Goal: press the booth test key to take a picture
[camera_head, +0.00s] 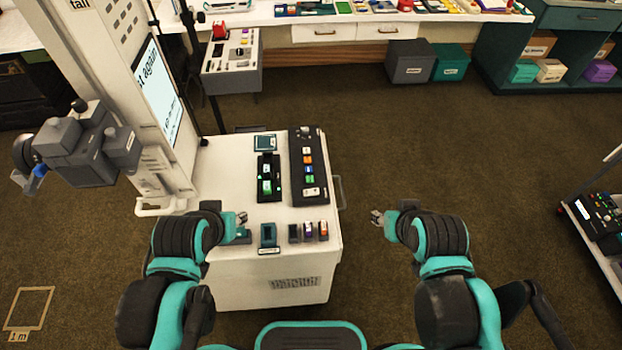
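A white cart (230,265) stands in front of me. On its top right lies a long dark key panel (309,190) with a column of white, orange, blue and green keys; I cannot read which is the test key. A black unit with green-lit parts (268,178) lies left of it. My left gripper (242,217) is over the cart's front left, near small teal items, apart from the panel. My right gripper (376,217) is over the floor just right of the cart. Both look empty; their fingers are too small to judge.
A tall white booth column with a lit screen (158,92) and a grey camera-like box (88,150) stand at left. Small dark blocks (308,231) and a teal holder (268,236) line the cart's front edge. Another cart (600,222) is far right. Floor between is clear.

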